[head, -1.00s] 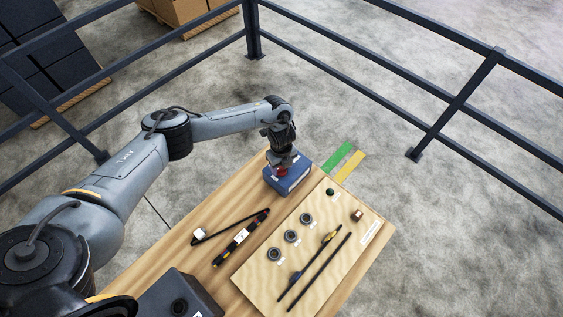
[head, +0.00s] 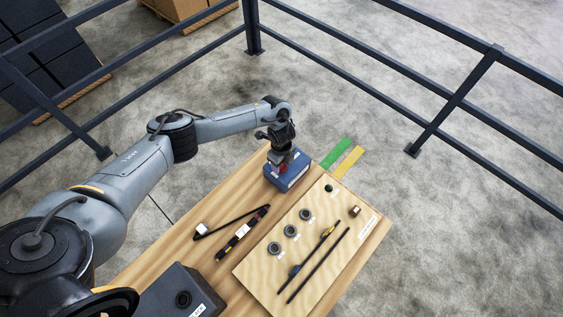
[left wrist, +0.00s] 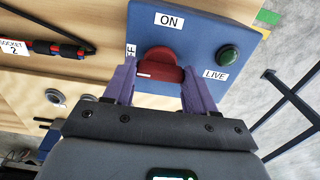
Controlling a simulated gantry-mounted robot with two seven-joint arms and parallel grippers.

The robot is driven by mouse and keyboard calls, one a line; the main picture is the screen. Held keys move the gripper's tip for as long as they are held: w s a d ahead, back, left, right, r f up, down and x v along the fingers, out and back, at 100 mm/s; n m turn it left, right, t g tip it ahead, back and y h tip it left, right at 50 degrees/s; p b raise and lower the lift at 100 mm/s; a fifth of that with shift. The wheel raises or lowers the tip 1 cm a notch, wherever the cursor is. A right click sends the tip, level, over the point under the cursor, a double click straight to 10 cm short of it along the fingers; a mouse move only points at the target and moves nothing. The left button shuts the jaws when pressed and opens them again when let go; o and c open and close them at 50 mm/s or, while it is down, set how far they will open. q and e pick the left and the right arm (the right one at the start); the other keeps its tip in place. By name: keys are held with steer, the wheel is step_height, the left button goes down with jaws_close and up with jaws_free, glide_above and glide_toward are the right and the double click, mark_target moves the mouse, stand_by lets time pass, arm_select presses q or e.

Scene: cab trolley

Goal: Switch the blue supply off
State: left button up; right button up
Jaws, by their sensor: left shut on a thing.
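The blue supply (head: 289,178) is a blue box at the far end of the wooden table. The left wrist view shows its face (left wrist: 205,35) with a red handle (left wrist: 165,62), an ON label (left wrist: 169,20), a partly hidden OFF label (left wrist: 131,50), and a green lamp (left wrist: 228,57) above a LIVE label (left wrist: 215,75). My left gripper (head: 283,165) is over the box, its purple fingers on either side of the red handle, shut on it. Whether the lamp is lit is hard to tell. My right gripper is not in view.
A pale board (head: 270,262) with several grey rings and two dark rods lies on the table right of the supply. Black cables (head: 240,236) lie to its left. A dark box (head: 178,292) stands at the near end. Dark railings (head: 450,105) run behind the table.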

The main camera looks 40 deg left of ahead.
arm_select(q)
steer(key=o, duration=1)
steer(key=shift+o, duration=0.2)
steer(key=shift+r, duration=0.15)
step_height(320, 180, up, 11)
steer(key=shift+f+p, duration=0.2)
steer(key=shift+p, duration=0.25)
